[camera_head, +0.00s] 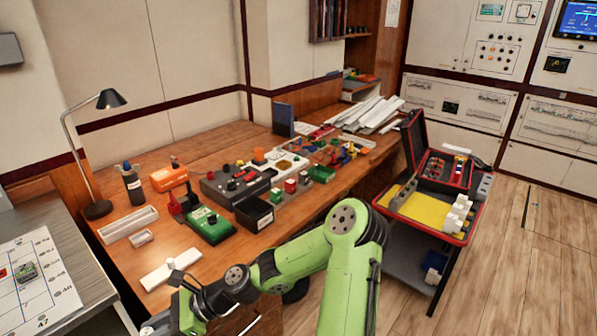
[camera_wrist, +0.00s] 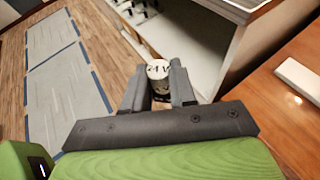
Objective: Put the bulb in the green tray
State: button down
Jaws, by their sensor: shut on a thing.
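My gripper (camera_wrist: 160,87) is shut on a small cylinder (camera_wrist: 158,72) with a pale, dark-marked end and a grey body. It may be the bulb, but its shape is partly hidden between the fingers. In the head view my gripper is at the lower left, beyond the front of the wooden desk, and its fingertips are hard to make out. I cannot clearly make out a green tray. A green box with a dark knob (camera_head: 207,226) sits on the desk, and a small green thing (camera_head: 27,271) lies on the white grid board at the left.
The wooden desk (camera_head: 150,240) holds a white strip (camera_head: 171,270), a white tray (camera_head: 128,224), a black bin (camera_head: 254,213), a bottle (camera_head: 132,185) and a lamp (camera_head: 110,98). A grey table (camera_head: 55,212) stands at the left. A cart with a yellow surface (camera_head: 415,212) stands right.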

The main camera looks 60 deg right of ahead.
aim_at(321, 174)
jog(key=l+u, duration=0.1)
jog(key=l, duration=0.65)
jog(key=k+l, duration=0.1)
jog(key=l, duration=0.65)
jog(key=l+u, duration=0.15)
jog(key=l, duration=0.55)
jog(key=i+l, duration=0.3)
jog(key=l, duration=0.2)
